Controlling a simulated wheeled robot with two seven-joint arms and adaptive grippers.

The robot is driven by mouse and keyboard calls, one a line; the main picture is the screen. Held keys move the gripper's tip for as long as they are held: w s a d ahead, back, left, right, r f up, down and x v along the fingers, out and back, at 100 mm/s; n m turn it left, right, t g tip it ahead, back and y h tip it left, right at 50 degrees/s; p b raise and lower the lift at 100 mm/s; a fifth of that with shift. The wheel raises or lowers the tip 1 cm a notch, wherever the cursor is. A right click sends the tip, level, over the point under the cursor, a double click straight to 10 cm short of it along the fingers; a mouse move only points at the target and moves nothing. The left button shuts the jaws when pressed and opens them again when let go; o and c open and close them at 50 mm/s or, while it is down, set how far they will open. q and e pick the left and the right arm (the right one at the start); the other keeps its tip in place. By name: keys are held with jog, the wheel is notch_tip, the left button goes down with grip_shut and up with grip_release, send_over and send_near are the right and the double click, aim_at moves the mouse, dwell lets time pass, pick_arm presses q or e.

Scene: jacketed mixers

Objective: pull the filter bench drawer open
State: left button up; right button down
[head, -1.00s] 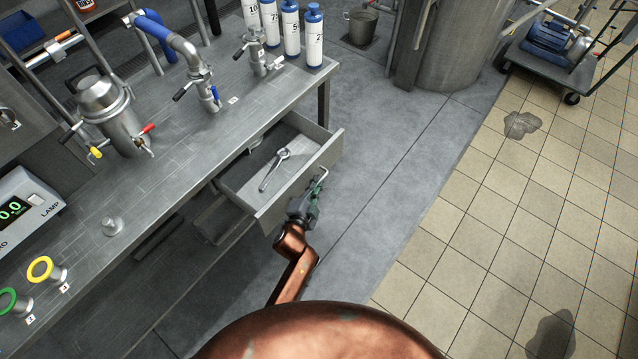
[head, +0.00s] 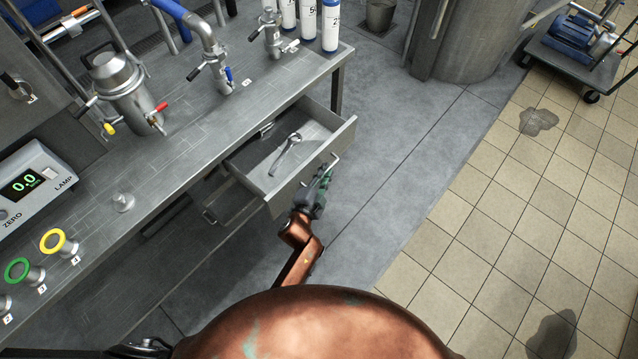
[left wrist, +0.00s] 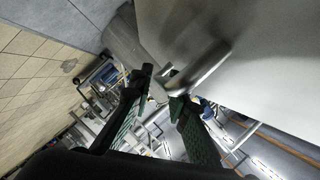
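The filter bench drawer (head: 259,188) stands pulled out from under the bench top, and its inside shows. A metal clamp (head: 287,150) lies in it. The drawer's bar handle (head: 333,162) is on its front face. My left gripper (head: 325,180) is at the front of the drawer, close by the handle. In the left wrist view, the two green-and-black fingers of my left gripper (left wrist: 161,88) are apart, and the handle (left wrist: 196,68) shows just beyond the fingertips. I cannot tell whether they touch it.
The steel bench (head: 185,135) carries a lidded vessel (head: 125,85), a display box (head: 35,185), yellow and green rings, and blue-capped bottles (head: 330,25). The grey floor (head: 400,140) right of the drawer is clear. A trolley (head: 580,50) stands at the far right.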

pick_arm(q)
jog(key=v, duration=1)
jog(key=shift+s, duration=0.2)
jog(key=shift+a, duration=0.1)
